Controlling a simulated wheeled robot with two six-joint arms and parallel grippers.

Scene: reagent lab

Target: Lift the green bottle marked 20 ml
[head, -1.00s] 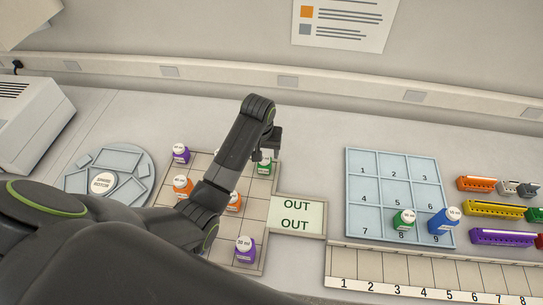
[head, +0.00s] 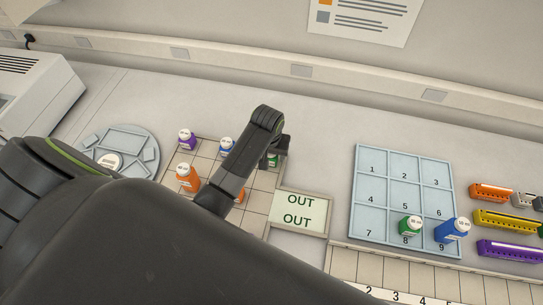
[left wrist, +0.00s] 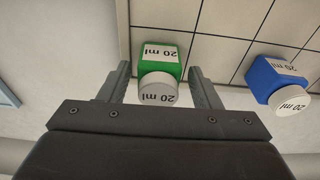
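The green bottle marked 20 ml (left wrist: 160,65) has a white cap and stands on the grid board at its far right corner. In the left wrist view it lies between the two fingers of my left gripper (left wrist: 160,88), with a gap on each side. In the head view my left gripper (head: 282,152) is over the green bottle (head: 273,160), which it partly hides. The gripper is open. My right gripper is not in view.
A blue 20 ml bottle (left wrist: 278,80) stands beside the green one. A purple bottle (head: 187,139) and an orange bottle (head: 187,177) share the grid board. Another green bottle (head: 410,225) and a blue bottle (head: 453,230) are in the numbered tray (head: 371,190).

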